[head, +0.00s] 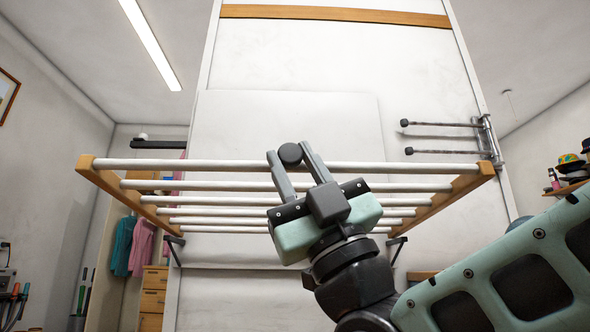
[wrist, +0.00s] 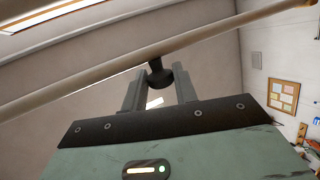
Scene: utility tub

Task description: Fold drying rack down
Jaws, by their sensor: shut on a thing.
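The drying rack has wooden side arms (head: 125,200) and several white rods, and it sticks out from a white wall panel. Its front rod (head: 210,165) runs across the head view and slants across the wrist view (wrist: 90,82). A dark round knob (head: 290,154) sits at the middle of the front rod. My gripper (head: 291,157) is shut on this knob, with one finger on each side. In the wrist view the knob (wrist: 160,77) shows between the two fingertips, just under the rod. The gripper body hides parts of the rods behind it.
Two thin bars with dark ends (head: 440,123) stick out from the panel's right side. Dark brackets (head: 396,248) stand under the rack. Clothes (head: 124,245) and a wooden drawer unit (head: 153,297) are at left. A shelf with hats (head: 568,187) is at right.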

